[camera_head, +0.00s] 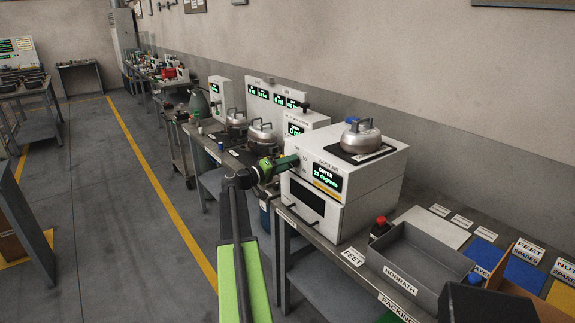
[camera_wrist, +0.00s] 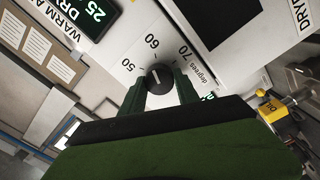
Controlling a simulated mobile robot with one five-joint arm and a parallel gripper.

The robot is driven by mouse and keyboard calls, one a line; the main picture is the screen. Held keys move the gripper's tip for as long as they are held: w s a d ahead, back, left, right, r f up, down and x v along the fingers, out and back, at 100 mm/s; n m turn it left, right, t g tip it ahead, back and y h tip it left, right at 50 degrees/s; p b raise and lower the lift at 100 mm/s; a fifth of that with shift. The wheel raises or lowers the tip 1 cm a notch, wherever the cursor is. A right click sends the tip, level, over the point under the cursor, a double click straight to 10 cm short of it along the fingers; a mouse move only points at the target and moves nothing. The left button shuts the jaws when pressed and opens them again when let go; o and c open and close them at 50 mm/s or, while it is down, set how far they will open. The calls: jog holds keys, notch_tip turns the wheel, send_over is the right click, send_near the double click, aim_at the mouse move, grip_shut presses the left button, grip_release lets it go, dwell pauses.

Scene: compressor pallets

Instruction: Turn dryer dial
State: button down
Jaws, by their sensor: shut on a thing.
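The dryer (camera_head: 350,185) is a white box on the bench in the head view, with a dark display with green text reading about 25 degrees. In the wrist view its dial (camera_wrist: 159,78) is a round black knob with a white pointer line. Marks 50, 60 and 70 show around it, and the pointer is near 60. My gripper (camera_wrist: 160,90) has its two dark green fingers on either side of the knob, shut on it. In the head view my gripper (camera_head: 285,163) reaches the dryer's front left, and the dial is hidden there.
A silver domed compressor (camera_head: 361,137) with a blue cap sits on top of the dryer. More domed units (camera_head: 262,136) stand behind on the bench. The floor left of the yellow line is open.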

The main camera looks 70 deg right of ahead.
jog(key=shift+w+m, duration=0.1)
jog(key=shift+m, duration=0.7)
jog(key=c, duration=0.9)
grip_release()
jog(key=v, duration=1.7)
jog(key=shift+a, duration=0.2)
